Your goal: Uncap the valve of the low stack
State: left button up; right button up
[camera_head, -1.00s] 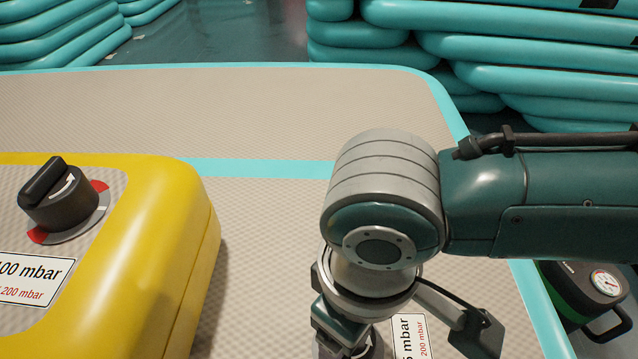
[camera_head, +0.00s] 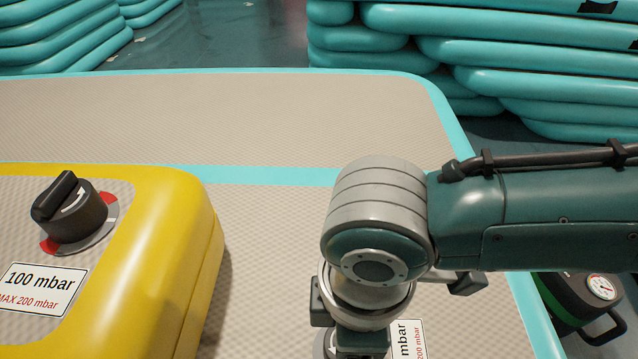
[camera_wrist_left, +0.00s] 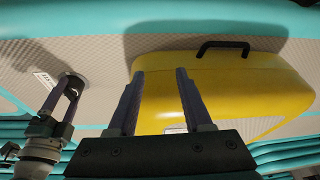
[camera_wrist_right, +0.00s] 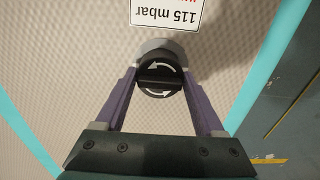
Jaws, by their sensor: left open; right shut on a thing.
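The low stack is a beige mat (camera_head: 270,260) with turquoise edges. Its valve has a round black cap (camera_wrist_right: 160,76) with white curved arrows and a ridge, in a grey collar beside a 115 mbar label (camera_wrist_right: 168,12). My right gripper (camera_wrist_right: 161,80) is shut on the cap, one finger on each side. In the head view its fingers are hidden below my wrist. The left wrist view shows it at the valve from the side (camera_wrist_left: 72,88). My left gripper (camera_wrist_left: 161,73) is open and empty, with the yellow block (camera_wrist_left: 235,85) beyond its fingers.
The yellow block (camera_head: 190,245) stands on the mat at left, with its own black knob (camera_head: 68,212) and a 100 mbar label (camera_head: 38,289). A black-and-green device with a gauge (camera_head: 601,287) stands at right beyond the mat edge. Turquoise stacks (camera_head: 540,60) stand behind.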

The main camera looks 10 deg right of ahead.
jog(key=shift+r, duration=0.1)
jog(key=shift+r+p, duration=2.45)
jog(key=shift+p, duration=0.4)
